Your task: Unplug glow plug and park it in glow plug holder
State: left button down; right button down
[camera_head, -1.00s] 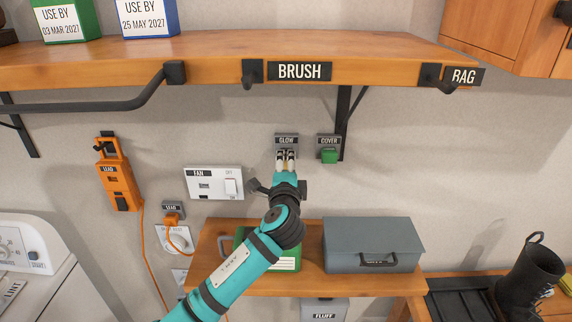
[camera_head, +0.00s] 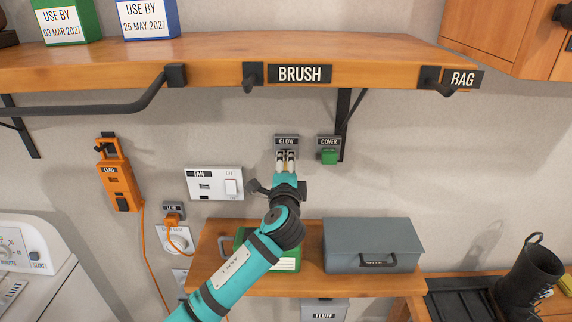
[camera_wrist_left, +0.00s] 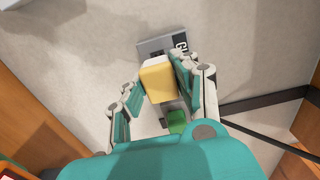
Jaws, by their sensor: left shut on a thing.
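The glow plug (camera_wrist_left: 158,80) is a pale yellow block between the fingers of my left gripper in the left wrist view. My left gripper (camera_head: 286,157) is shut on it, just in front of the lower part of the grey plate labelled GLOW (camera_head: 286,140) on the wall. That plate also shows behind the plug in the left wrist view (camera_wrist_left: 150,47). In the head view the fingers mostly hide the plug. I cannot tell whether it is seated in the plate. My right gripper is not in view.
A FAN panel (camera_head: 214,183) with a switch is at the lower left. A wooden shelf (camera_head: 220,68) overhangs above. A grey box (camera_head: 372,240) stands below.

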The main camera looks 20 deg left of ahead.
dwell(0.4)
pick_arm(q)
jog(key=shift+w+a, duration=0.15)
jog(key=shift+w, duration=0.3)
jog(key=shift+x, duration=0.95)
jog(key=c, duration=0.9)
grip_release()
jog(key=v, duration=1.2)
